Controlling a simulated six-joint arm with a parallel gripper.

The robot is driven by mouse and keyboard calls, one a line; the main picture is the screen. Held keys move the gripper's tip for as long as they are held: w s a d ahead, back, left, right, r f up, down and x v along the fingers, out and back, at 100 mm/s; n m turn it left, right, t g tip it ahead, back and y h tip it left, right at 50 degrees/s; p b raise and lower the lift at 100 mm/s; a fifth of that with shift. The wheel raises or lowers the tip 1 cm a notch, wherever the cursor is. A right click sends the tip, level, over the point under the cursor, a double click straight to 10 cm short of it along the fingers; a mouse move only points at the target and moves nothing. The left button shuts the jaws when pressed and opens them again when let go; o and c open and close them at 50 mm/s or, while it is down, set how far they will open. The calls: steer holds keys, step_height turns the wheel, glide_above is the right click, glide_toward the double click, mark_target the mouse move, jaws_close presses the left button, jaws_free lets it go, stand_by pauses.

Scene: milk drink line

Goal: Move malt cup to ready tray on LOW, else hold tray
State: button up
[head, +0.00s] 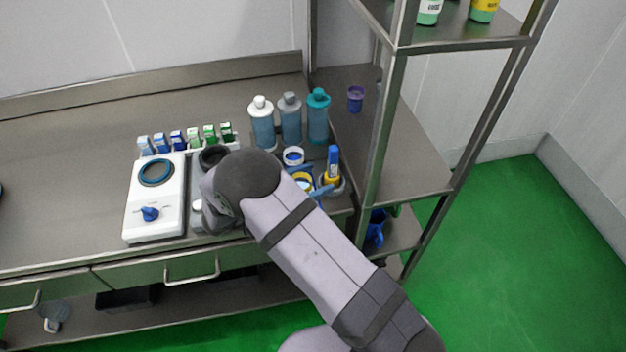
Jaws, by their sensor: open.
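No cup is clearly labelled as the malt cup. A white cup with blue inside (293,156) stands right of my dark arm joint. A yellow-rimmed round item (302,180) is partly hidden behind my arm, with blue pieces beside it. A small purple cup (355,97) stands on the side shelf at right. A white device (133,209) has a blue ring (156,172) and a blue knob (150,214); its marks are too small to read. I cannot tell the ready tray or hold tray. My gripper is hidden behind my own arm.
Three bottles stand at the back: white-capped (263,126), grey-capped (290,122) and teal-capped (318,120). Several small blue and green boxes (177,140) line up behind the device. A metal rack post (383,140) rises at right.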

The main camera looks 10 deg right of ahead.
steer(key=b+v, duration=0.3)
steer(key=v, duration=0.7)
steer(key=shift+a, duration=0.25)
steer(key=shift+s+a+r, duration=0.2)
steer(key=shift+s+a, duration=0.1)
steer(key=shift+a, duration=0.25)
steer(key=shift+w+r, duration=0.15)
steer(key=w+a+r+n+t+y+p, duration=0.2)
steer(key=w+r+n+t+y, duration=0.15)
steer(key=w+y, duration=0.35)
steer(key=w+a+r+n+t+y+p, duration=0.1)
steer(key=w+r+n+t+y, duration=0.15)
steer(key=w+r+y, duration=0.4)
steer(key=s+d+f+n+g, duration=0.2)
steer(key=s+d+f+g, duration=0.1)
steer(key=s, duration=0.7)
steer(key=s+d+f+n+g, duration=0.2)
steer(key=s+d+f+g, duration=0.2)
steer(key=s+d, duration=0.3)
steer(key=s+d+f+n+g, duration=0.3)
steer(key=s+d+f+g, duration=0.1)
steer(key=s, duration=1.1)
steer(key=shift+s+d+g+y, duration=0.2)
steer(key=shift+d+g+y, duration=0.25)
steer(key=shift+d+g, duration=0.35)
